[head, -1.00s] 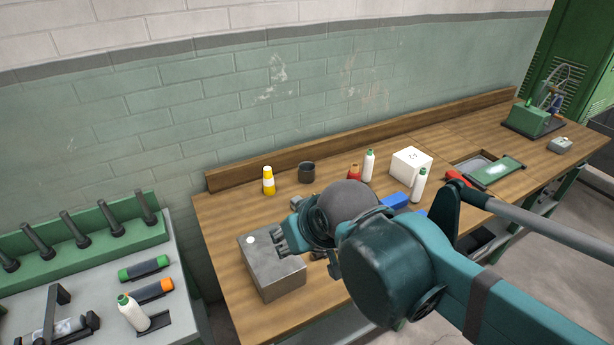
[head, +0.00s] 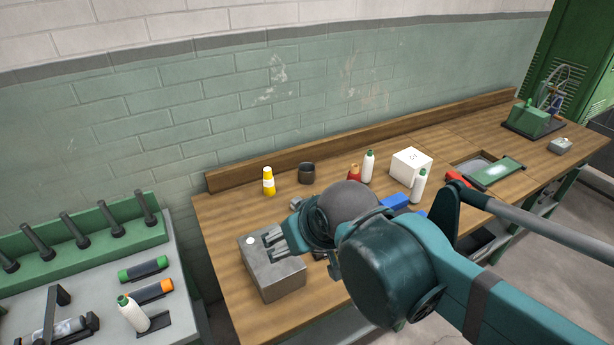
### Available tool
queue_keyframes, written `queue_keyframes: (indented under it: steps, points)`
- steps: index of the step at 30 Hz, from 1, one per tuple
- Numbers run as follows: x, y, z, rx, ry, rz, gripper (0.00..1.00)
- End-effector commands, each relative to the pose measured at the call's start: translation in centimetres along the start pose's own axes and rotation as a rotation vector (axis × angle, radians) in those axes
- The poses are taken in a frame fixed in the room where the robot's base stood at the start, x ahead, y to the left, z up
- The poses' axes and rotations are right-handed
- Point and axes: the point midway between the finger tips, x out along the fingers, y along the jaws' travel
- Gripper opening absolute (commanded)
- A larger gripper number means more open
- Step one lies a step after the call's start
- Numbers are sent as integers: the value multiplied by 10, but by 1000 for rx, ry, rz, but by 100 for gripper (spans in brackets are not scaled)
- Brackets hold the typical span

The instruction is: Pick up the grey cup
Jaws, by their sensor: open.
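The grey cup (head: 307,173) is dark grey and stands upright at the back of the wooden workbench (head: 222,222), near the wooden backboard. My gripper (head: 270,238) is open and empty. In the picture it lies over the grey metal box (head: 276,277) at the front left of the bench, below and to the left of the cup. It is clearly apart from the cup. I cannot tell how high the fingers are above the box. Part of the bench is hidden behind my arm.
A yellow bottle (head: 268,181) stands left of the cup.

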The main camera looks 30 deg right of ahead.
Motion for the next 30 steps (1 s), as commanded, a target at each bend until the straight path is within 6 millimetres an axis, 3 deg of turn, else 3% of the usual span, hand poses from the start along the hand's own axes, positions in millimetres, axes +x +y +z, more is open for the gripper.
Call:
queue_keyframes:
  steps: [11, 30]
  points:
    - [0, 6, -23, 54, -21, 11, 62]
    - [24, 38, -119, 307, -116, 73, 62]
